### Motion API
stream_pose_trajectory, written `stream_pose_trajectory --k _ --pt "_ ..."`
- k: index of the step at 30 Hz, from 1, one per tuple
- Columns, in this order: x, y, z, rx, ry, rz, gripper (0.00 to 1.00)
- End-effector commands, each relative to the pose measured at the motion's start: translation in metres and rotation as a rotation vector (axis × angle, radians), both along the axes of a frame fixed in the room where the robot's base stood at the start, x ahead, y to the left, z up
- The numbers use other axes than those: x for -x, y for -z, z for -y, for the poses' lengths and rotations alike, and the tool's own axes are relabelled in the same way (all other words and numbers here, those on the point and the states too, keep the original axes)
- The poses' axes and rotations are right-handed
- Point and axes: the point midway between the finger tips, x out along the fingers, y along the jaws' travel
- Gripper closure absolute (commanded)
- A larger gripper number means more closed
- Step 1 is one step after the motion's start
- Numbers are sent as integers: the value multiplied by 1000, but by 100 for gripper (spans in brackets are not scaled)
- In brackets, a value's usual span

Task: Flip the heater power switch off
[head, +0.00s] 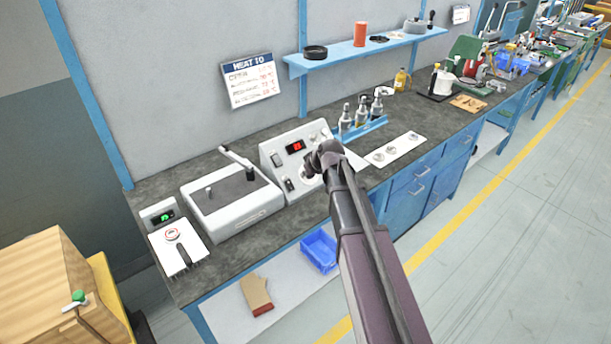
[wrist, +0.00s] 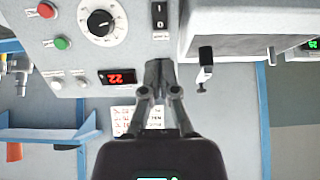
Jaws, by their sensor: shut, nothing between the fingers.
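The grey-white control unit (head: 291,161) stands on the bench, its sloped front showing a red display. I cannot read which is heater power. My gripper (wrist: 158,66) is shut and empty, its fingertips close to the panel; contact is unclear. It also shows in the head view (head: 311,162).
A dial (wrist: 100,22), red button (wrist: 46,10) and green button (wrist: 62,43) share the panel. A lidded grey box with a lever (head: 232,200) stands just left. Nozzles on a blue rack (head: 362,129) and a white tray (head: 398,150) lie right. A shelf (head: 350,52) hangs behind.

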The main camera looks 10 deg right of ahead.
Motion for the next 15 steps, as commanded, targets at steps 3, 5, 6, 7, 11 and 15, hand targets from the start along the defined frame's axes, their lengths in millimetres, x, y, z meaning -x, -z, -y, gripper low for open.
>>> stream_pose_trajectory --k 3,5,6,7,11,15 --pt "-7 13 -4 0 0 0 100" --pt "-10 18 -5 0 0 0 100" --pt "-12 21 -7 0 0 0 100" --pt "-14 23 -8 0 0 0 100" --pt "-20 33 -12 0 -1 0 100" --pt "-28 44 -16 0 -1 0 100"
